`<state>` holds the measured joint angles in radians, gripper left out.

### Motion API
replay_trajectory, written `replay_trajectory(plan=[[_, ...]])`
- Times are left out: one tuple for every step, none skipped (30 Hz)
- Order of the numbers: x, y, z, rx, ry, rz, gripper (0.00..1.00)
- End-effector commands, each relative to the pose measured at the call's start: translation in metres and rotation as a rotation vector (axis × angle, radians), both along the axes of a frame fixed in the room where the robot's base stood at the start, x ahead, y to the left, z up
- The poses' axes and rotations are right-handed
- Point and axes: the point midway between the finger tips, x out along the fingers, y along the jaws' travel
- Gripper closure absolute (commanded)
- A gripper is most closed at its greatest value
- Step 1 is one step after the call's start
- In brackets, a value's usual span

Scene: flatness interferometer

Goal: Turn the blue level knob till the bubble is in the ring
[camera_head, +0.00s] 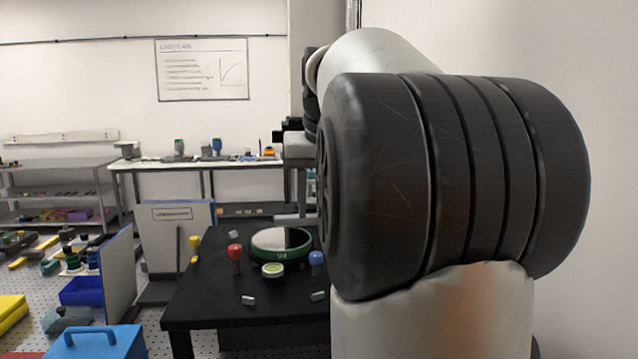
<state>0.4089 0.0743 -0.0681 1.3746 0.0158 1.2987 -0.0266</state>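The blue level knob (316,258) stands upright on the black table (215,290), just left of my large arm link. A small round level (272,269) with a pale rim and yellow-green top sits left of it. The bubble and ring are too small to make out. A green-rimmed round disc (282,252) with a shiny top lies behind the level. My arm fills the right half and hides the right of the table. Dark parts beyond it, above the table, may belong to my gripper; its fingers cannot be made out. Nothing visible touches the blue knob.
A red knob (235,252) and a yellow knob (195,242) stand on the table's left side. Small grey metal pieces (248,300) lie on the tabletop. A grey panel (107,277), a blue bin (82,291) and a blue box (95,343) stand to the left.

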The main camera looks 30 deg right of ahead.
Motion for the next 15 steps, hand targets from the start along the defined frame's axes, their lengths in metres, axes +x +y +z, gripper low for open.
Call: replay_trajectory(plan=[[-0.003, 0.002, 0.012, -0.001, -0.003, 0.0, 0.58], [-0.005, 0.003, 0.016, -0.001, -0.002, 0.0, 0.58], [-0.007, 0.004, 0.022, 0.0, -0.001, 0.0, 0.58], [-0.009, 0.004, 0.026, 0.0, -0.001, 0.0, 0.58], [-0.01, 0.005, 0.029, 0.0, -0.001, 0.0, 0.58], [-0.012, 0.006, 0.033, 0.0, -0.001, 0.0, 0.58], [-0.012, 0.006, 0.035, 0.0, -0.001, 0.0, 0.58], [-0.013, 0.007, 0.037, 0.0, 0.0, 0.0, 0.58], [-0.014, 0.007, 0.038, 0.0, 0.001, 0.0, 0.58], [-0.015, 0.007, 0.039, 0.0, 0.001, 0.0, 0.58], [-0.015, 0.007, 0.04, 0.0, 0.001, 0.0, 0.58], [-0.015, 0.007, 0.041, 0.0, 0.001, 0.0, 0.58], [-0.016, 0.007, 0.041, 0.0, 0.001, 0.0, 0.58], [-0.016, 0.007, 0.041, 0.0, 0.001, 0.0, 0.58], [-0.015, 0.007, 0.041, 0.0, 0.001, 0.0, 0.58]])
